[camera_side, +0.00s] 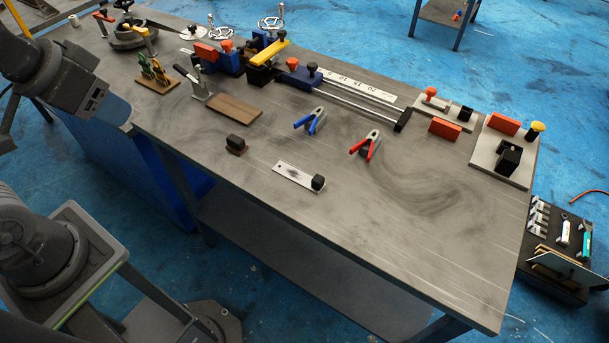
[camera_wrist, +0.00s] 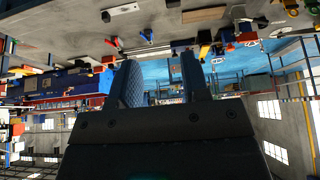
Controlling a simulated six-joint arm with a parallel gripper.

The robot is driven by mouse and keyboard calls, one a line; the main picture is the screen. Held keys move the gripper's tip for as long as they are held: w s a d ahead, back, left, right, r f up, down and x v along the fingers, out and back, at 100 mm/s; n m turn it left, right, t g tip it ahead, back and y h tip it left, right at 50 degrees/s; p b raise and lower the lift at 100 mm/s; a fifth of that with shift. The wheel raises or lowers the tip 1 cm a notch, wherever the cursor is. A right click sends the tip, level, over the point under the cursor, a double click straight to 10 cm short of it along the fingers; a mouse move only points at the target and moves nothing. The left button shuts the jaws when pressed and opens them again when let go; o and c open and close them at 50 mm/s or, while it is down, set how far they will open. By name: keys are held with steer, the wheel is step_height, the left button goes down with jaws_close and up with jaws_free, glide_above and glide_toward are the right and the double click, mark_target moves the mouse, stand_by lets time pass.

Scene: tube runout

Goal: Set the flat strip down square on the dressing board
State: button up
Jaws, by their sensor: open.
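The flat strip (camera_side: 291,173) is a pale metal bar with a black block at its right end. It lies at a slant on the near part of the bench. The dressing board (camera_side: 235,109) is a brown wooden slab lying farther back and to the left of the strip, with nothing on its top. In the wrist view the strip (camera_wrist: 123,9) and the board (camera_wrist: 203,14) show at the top edge. My gripper (camera_wrist: 163,78) is open and empty, well away from both. In the side view my arm is at the left, off the bench edge.
A small black-and-brown block (camera_side: 236,144) sits between board and strip. Blue-handled (camera_side: 311,121) and red-handled (camera_side: 367,145) clamps stand behind the strip. A toggle clamp (camera_side: 195,84) stands at the board's left end. The bench's front right is clear.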

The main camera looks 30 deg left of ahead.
steer(key=shift+o, duration=1.4)
